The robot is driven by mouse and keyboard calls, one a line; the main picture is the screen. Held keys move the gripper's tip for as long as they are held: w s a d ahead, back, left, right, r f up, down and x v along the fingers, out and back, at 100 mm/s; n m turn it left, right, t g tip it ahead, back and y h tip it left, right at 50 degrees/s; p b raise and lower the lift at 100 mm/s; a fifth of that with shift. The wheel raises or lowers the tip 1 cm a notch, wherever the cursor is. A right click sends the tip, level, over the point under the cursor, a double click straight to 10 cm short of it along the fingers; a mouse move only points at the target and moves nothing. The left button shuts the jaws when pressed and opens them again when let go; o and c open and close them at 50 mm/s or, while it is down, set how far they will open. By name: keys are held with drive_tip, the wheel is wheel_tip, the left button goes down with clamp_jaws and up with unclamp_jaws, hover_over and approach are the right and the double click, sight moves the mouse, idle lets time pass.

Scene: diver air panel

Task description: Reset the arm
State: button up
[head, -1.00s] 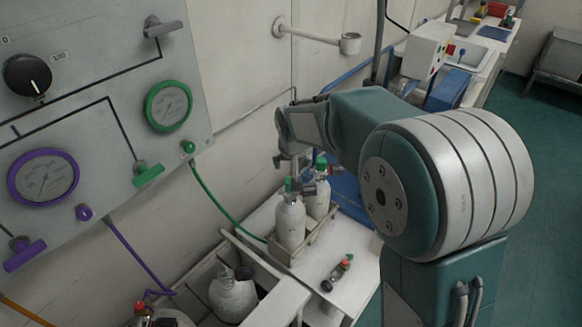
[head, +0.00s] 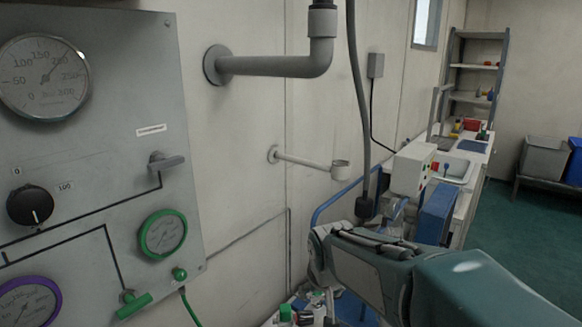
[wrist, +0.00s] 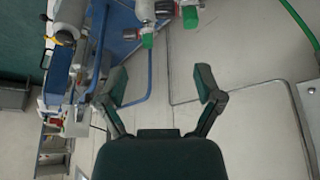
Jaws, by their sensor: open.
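My gripper (wrist: 161,88) is open and empty in the wrist view, its two fingers spread apart with bare wall between them. In the head view my arm reaches from the lower right toward the wall. The gripper's fingers cannot be made out there. Green-topped cylinder valves (wrist: 148,38) show at the top of the wrist view, beyond the fingertips and apart from them. In the head view the green cylinder tops (head: 286,312) show at the bottom edge, left of my arm.
The gauge panel (head: 100,190) fills the left, with a green-rimmed gauge (head: 163,234) and a black knob (head: 30,205). A grey pipe (head: 275,66) juts from the wall above. A white box (head: 411,168) and blue case (head: 436,213) stand behind my arm.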

drive_tip(key=s+d+r, duration=0.1)
drive_tip(key=s+d, duration=0.2)
drive_tip(key=s, duration=0.4)
drive_tip(key=s+d+r, duration=0.1)
drive_tip(key=s+d, duration=0.2)
drive_tip(key=s, duration=0.5)
drive_tip(key=s+d+r+m, duration=0.1)
drive_tip(key=s+d, duration=0.2)
drive_tip(key=s, duration=0.4)
drive_tip(key=shift+s+d+t, duration=0.15)
drive_tip(key=shift+d+t, duration=0.1)
drive_tip(key=shift+t, duration=0.15)
